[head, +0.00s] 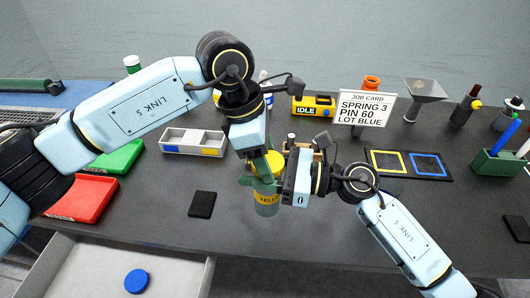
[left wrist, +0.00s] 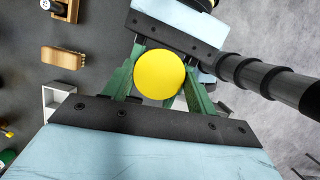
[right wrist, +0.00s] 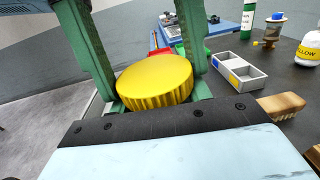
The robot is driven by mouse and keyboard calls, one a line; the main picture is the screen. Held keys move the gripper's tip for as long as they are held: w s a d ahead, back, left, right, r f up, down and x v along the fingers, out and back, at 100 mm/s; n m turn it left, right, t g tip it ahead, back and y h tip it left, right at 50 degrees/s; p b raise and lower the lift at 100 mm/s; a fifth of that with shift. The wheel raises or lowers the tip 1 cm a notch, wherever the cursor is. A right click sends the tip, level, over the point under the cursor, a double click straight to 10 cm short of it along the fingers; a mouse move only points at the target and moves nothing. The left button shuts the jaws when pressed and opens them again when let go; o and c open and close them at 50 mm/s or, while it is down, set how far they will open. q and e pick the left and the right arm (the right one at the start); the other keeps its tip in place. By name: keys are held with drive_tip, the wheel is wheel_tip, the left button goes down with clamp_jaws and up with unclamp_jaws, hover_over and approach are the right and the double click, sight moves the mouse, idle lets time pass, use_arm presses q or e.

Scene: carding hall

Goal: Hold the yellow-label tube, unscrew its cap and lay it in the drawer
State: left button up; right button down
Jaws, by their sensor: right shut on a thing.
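The yellow-label tube (head: 267,208) stands upright, held above the front edge of the bench. Its ridged yellow cap (right wrist: 155,82) sits on top and shows from above in the left wrist view (left wrist: 159,75). My right gripper (head: 266,185) comes from the right and is shut on the tube just below the cap. My left gripper (left wrist: 160,72) comes from above and behind, its green fingers open on either side of the cap; contact is unclear. The open drawer (head: 85,272) is at the lower left, with a blue disc (head: 137,281) lying in it.
A pale divided tray (head: 192,142), green bin (head: 118,157) and red bin (head: 82,200) stand on the left of the bench. A black pad (head: 202,204) lies between drawer and tube. The job card (head: 366,108), funnel (head: 423,92) and framed mat (head: 407,175) are to the right.

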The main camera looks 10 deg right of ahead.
use_arm(q)
drive_tip(key=c, duration=0.5)
drive_tip(key=o, duration=1)
